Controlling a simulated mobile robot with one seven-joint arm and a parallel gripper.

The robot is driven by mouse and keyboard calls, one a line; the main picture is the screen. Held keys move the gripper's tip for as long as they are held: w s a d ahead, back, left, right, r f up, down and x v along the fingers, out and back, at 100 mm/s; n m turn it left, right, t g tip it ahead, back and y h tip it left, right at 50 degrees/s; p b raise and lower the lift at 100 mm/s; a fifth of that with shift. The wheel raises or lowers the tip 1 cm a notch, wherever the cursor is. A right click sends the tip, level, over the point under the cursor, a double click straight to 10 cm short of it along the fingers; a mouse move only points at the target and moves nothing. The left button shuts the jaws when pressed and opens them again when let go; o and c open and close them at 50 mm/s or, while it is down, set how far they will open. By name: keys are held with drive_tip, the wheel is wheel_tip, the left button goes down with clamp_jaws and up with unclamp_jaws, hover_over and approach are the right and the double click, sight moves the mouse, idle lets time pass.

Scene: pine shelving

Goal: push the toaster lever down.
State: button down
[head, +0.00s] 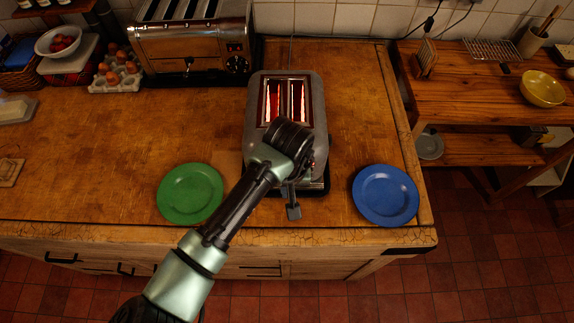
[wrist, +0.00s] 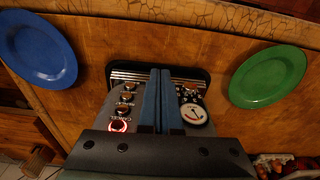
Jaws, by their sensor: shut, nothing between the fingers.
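The silver toaster (head: 257,110) stands on the wooden counter. Its two slots glow red inside. In the wrist view its front panel shows a column of buttons (wrist: 125,91) at left, the lowest ringed in red light, and a white dial (wrist: 194,115) at right. My gripper (head: 293,212) is at the toaster's front, fingers together and empty. In the wrist view its two blue-grey fingers (wrist: 160,72) run down the middle of the panel, their tips near the base. I cannot make out the lever; the fingers cover the panel's middle, so contact cannot be told.
A green plate (head: 190,193) lies left of the toaster and a blue plate (head: 385,195) right of it. A larger chrome toaster (head: 185,45) stands behind at left, beside an egg carton (head: 117,78). The counter's front edge runs just below the plates.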

wheel_tip(320, 180, up, 13)
drive_tip(key=s+b, duration=0.1)
drive_tip(key=b, duration=0.1)
drive_tip(key=shift+s, duration=0.15)
idle(1.1)
